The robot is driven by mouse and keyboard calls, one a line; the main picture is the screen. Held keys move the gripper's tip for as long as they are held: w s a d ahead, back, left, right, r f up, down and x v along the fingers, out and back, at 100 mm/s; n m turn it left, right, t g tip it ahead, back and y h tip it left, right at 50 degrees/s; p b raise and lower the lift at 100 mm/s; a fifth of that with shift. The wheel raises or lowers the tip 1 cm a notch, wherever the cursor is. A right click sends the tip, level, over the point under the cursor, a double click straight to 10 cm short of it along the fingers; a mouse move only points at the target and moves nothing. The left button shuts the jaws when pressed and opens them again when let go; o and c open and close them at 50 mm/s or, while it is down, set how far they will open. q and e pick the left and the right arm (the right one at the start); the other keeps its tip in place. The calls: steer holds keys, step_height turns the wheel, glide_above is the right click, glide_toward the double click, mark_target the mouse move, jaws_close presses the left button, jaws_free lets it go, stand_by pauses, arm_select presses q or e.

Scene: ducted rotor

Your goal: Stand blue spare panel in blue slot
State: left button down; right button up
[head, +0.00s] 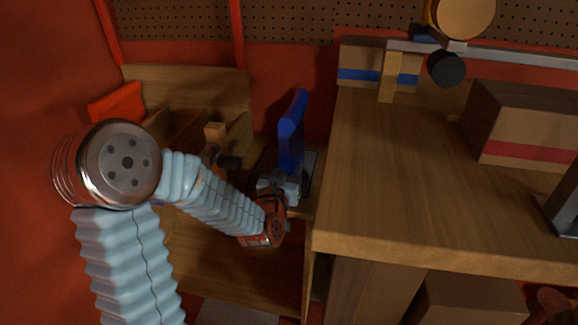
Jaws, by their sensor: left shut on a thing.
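The blue spare panel (291,128) stands roughly upright, tilted a little, in the middle of the head view, just left of the workbench. My left gripper (286,176) is shut on its lower part. The arm comes in from the left and partly covers the area below the panel. The blue slot cannot be made out for certain; a blue stripe (360,75) marks a wooden block at the back of the bench. My right gripper is not in view.
The wooden workbench (420,180) fills the right, its left edge close beside the panel. A box with a red stripe (530,125) stands on it. A wooden rack (190,88) and a red panel (117,102) are at the back left. The bench's middle is clear.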

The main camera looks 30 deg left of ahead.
arm_select(q)
steer(key=shift+f, duration=0.1)
steer(key=c, duration=0.7)
jaws_free()
steer(key=shift+o, duration=0.2)
steer(key=shift+s, duration=0.1)
